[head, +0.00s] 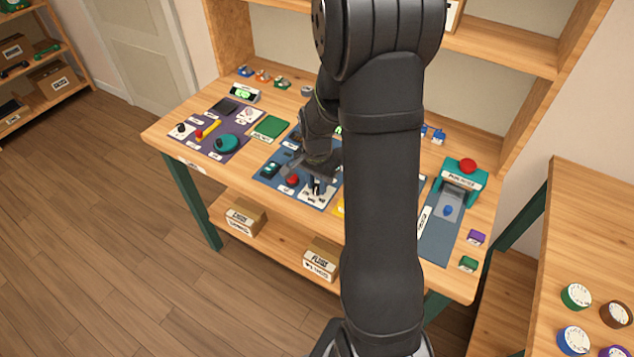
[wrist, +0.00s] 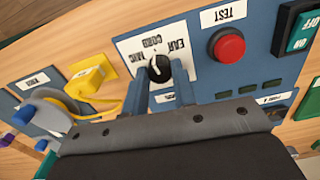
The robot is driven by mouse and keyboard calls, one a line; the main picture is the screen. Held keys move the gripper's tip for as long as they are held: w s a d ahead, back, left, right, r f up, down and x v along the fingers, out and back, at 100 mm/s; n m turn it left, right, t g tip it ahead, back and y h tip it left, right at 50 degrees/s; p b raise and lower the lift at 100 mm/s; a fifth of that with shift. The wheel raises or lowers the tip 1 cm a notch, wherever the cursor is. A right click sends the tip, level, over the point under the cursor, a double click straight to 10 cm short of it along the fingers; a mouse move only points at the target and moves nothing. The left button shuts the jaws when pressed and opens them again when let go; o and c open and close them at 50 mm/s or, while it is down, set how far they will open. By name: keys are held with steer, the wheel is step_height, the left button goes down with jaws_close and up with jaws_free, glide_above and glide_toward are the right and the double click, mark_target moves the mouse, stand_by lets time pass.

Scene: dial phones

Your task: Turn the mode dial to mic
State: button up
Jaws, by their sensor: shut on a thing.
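The mode dial (wrist: 159,68) is a small black knob with a white mark, on a white label plate (wrist: 128,47) in the wrist view. The plate reads CORD, EAR and MIC, upside down in this view. My gripper (wrist: 161,80) has its two blue-grey fingers on either side of the knob and is shut on it. I cannot tell clearly which word the white mark points at. In the head view my gripper (head: 318,182) is over the blue panel, and my arm partly hides the dial area.
A red TEST button (wrist: 228,46) and a green ON switch (wrist: 304,34) lie right of the dial in the wrist view. A yellow block with a cord (wrist: 88,78) lies left. In the head view, a teal press with a red knob (head: 467,167) stands at the table's right.

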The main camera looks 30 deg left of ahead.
mark_target(317, 187)
steer(key=n, duration=0.8)
steer(key=shift+n, duration=0.3)
stand_by(0.3)
steer(key=o, duration=1)
step_height(317, 187, up, 18)
steer(key=shift+f, duration=0.25)
